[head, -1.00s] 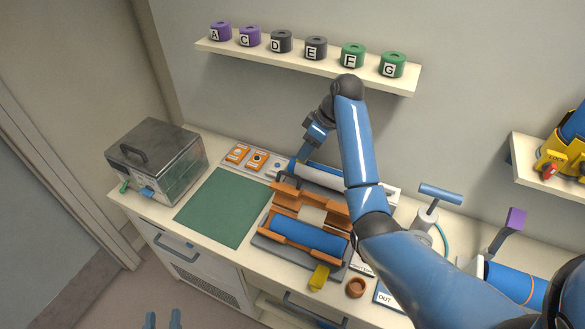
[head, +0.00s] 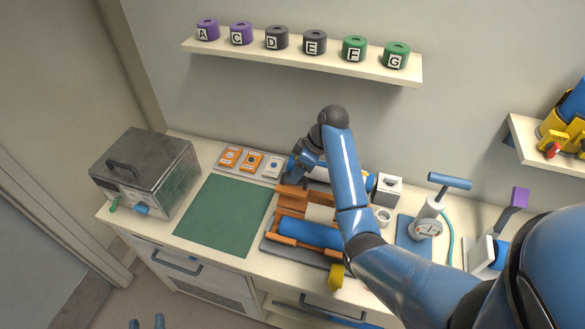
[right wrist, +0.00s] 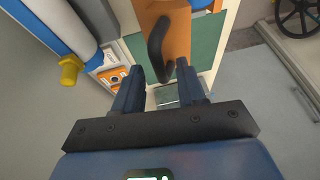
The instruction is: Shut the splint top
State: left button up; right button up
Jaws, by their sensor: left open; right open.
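The splint (head: 309,233) lies on the counter as an orange frame with a blue pad. Its top (head: 293,196) seems to stand raised at the back edge, apart from the pad. In the right wrist view an orange panel (right wrist: 181,22) bears a black curved handle (right wrist: 156,47). My right gripper (right wrist: 161,84) is open, with the handle's lower end between its fingertips; I cannot tell whether they touch. In the head view my right gripper (head: 294,176) is at the top's back left, partly hidden. My left gripper (head: 147,322) is open and empty at the bottom edge, well away from the splint.
A metal box (head: 148,170) stands left of a green mat (head: 222,213). Orange-marked cards (head: 241,160) lie behind the mat. A gauge pump (head: 428,220) stands to the right. A shelf (head: 300,61) with several lettered rolls hangs above. My right arm hides part of the counter.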

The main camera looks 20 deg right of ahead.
jog(key=shift+w+f, duration=0.1)
grip_shut()
dwell(0.4)
